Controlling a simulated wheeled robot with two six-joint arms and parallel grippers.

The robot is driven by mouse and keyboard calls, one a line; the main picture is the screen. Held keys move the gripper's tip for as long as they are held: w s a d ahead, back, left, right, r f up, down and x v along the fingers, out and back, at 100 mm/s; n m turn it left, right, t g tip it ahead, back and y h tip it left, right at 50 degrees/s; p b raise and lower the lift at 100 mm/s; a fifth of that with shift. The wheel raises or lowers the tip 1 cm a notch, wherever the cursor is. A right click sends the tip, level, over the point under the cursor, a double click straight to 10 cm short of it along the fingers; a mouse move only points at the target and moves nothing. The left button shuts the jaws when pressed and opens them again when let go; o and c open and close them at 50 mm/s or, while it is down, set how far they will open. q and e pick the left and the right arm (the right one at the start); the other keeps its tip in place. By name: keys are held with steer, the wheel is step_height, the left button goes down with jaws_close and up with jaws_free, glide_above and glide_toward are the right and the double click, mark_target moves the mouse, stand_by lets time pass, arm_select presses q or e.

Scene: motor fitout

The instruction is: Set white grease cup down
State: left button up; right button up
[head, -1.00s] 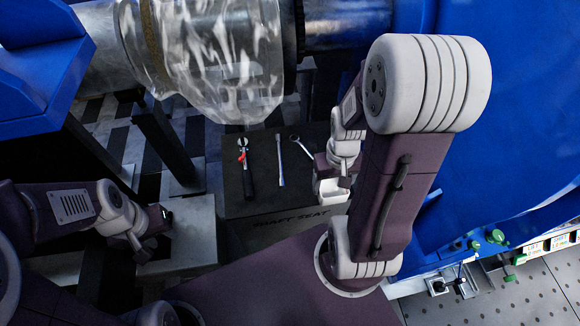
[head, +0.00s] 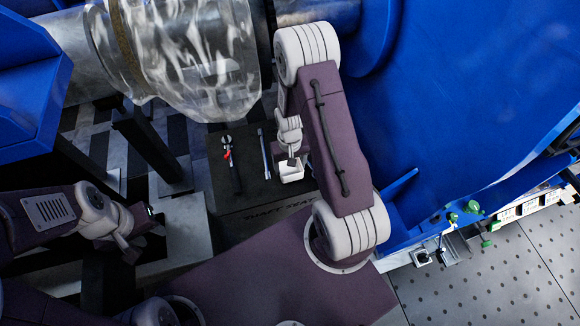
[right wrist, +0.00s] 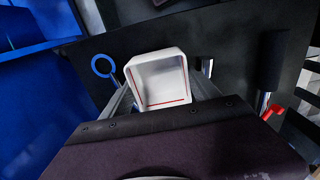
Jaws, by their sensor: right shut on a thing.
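The white grease cup (head: 291,173) is a small square open-topped cup. It is over the right part of the dark tool stand (head: 240,200). My right gripper (head: 292,160) is shut on it from above. In the right wrist view the cup (right wrist: 160,78) sits between the fingers, with its mouth facing the camera and a thin red line inside. I cannot tell whether its base touches the stand. My left gripper (head: 150,222) is far to the left, away from the cup, and I cannot tell its jaw opening.
A blue ring-ended tool (right wrist: 103,66) lies near the cup in the wrist view. A blue housing (head: 440,90) stands to the right.

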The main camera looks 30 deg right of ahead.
steer(key=shift+w+f, duration=0.1)
steer(key=shift+f, duration=0.55)
steer(key=shift+f, duration=0.15)
steer(key=o, duration=1.5)
